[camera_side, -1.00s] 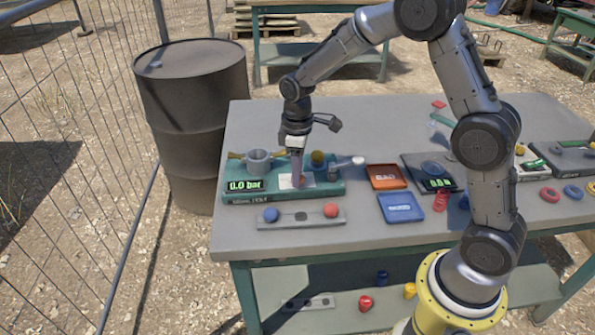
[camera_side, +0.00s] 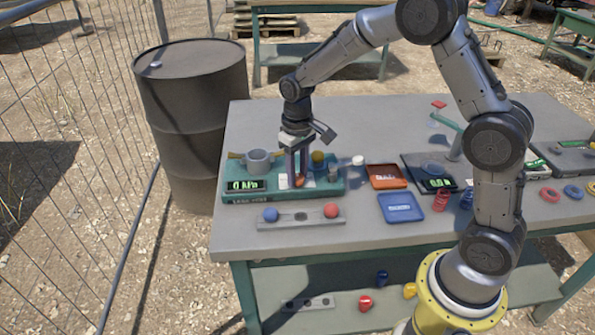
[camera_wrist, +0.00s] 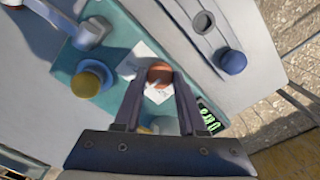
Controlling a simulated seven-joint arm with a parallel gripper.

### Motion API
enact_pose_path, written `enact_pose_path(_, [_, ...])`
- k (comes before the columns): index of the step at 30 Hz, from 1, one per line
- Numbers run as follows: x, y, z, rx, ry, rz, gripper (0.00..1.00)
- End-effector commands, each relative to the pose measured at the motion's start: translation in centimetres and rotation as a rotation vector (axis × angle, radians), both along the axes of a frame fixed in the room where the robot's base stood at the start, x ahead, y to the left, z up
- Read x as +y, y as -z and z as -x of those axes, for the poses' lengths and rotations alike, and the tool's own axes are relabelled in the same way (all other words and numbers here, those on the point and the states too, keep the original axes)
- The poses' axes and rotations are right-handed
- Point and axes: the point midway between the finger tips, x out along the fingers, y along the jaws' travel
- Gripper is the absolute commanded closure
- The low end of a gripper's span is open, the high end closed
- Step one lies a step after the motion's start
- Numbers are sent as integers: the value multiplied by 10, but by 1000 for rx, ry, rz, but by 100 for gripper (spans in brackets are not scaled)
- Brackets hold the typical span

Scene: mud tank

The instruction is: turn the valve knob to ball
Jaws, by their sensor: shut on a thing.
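The valve knob (camera_side: 299,183) is a small orange-brown knob on a white label plate (camera_side: 282,181) on the green test unit (camera_side: 240,196). My gripper (camera_side: 298,180) points down at it, with a finger on either side. In the wrist view, my gripper (camera_wrist: 160,78) is shut on the knob (camera_wrist: 159,71), which has a pale pointer mark. The print on the label (camera_wrist: 131,66) is too small and partly covered to read. The unit's green display (camera_side: 245,185) appears to read 0 kPa.
A grey cup-shaped fitting (camera_side: 258,161) and a yellow knob (camera_side: 318,157) stand on the unit close to my gripper. A rack (camera_side: 300,219) with a blue ball (camera_side: 270,214) and a red ball (camera_side: 331,210) lies in front. Orange (camera_side: 386,177) and blue (camera_side: 401,208) trays lie right.

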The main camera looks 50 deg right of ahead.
Motion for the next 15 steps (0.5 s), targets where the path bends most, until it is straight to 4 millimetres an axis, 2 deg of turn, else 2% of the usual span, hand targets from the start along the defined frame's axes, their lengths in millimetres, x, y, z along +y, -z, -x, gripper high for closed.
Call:
enact_pose_path(13, [0,-2,-1,-4,9,0,100])
enact_pose_path(14, [0,-2,-1,-4,9,0,54])
enact_pose_path(15, [0,-2,-1,-3,9,0,47])
